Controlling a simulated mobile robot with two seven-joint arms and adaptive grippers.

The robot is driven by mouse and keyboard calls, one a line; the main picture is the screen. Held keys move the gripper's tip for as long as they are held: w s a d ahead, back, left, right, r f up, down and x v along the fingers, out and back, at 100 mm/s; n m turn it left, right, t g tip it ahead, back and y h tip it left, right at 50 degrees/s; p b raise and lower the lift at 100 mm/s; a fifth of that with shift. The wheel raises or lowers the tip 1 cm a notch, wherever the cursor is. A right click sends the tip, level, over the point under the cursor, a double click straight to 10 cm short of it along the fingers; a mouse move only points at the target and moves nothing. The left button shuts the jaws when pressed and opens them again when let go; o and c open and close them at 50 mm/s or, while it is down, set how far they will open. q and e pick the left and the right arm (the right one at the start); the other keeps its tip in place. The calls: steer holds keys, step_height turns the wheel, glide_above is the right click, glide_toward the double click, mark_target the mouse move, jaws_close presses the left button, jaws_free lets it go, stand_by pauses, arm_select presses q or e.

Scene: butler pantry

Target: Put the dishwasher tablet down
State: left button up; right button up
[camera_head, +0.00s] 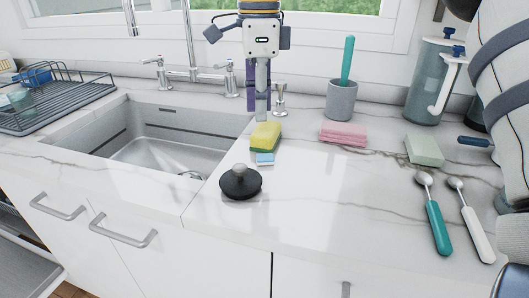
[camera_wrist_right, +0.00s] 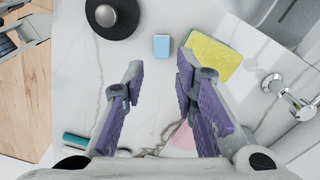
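The dishwasher tablet (camera_head: 265,159) is a small light-blue and white block. It lies on the marble counter just in front of the yellow-green sponge (camera_head: 265,136). The tablet also shows in the right wrist view (camera_wrist_right: 161,46), close beside the sponge (camera_wrist_right: 213,54) and clear of the fingers. My right gripper (camera_head: 259,103) points down behind the sponge in the head view. Its purple-padded fingers are apart with nothing between them in the right wrist view (camera_wrist_right: 160,68).
A black round stopper (camera_head: 240,184) lies in front of the tablet. The sink (camera_head: 170,150) is to the left, with a dish rack (camera_head: 60,105) beyond. A grey cup (camera_head: 341,103), pink sponges (camera_head: 343,134), a pale green block (camera_head: 424,150) and two spoons (camera_head: 436,215) stand or lie right.

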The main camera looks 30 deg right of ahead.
mark_target(256, 157)
steer(key=f, duration=1)
steer(key=shift+w+a+f, duration=0.25)
steer(key=shift+a, duration=0.05)
arm_select(q)
steer(key=shift+w+r, duration=0.15)
steer(key=shift+w, duration=0.15)
arm_select(e)
steer(key=c, duration=0.6)
steer(key=shift+o, duration=0.2)
steer(key=shift+r, duration=0.15)
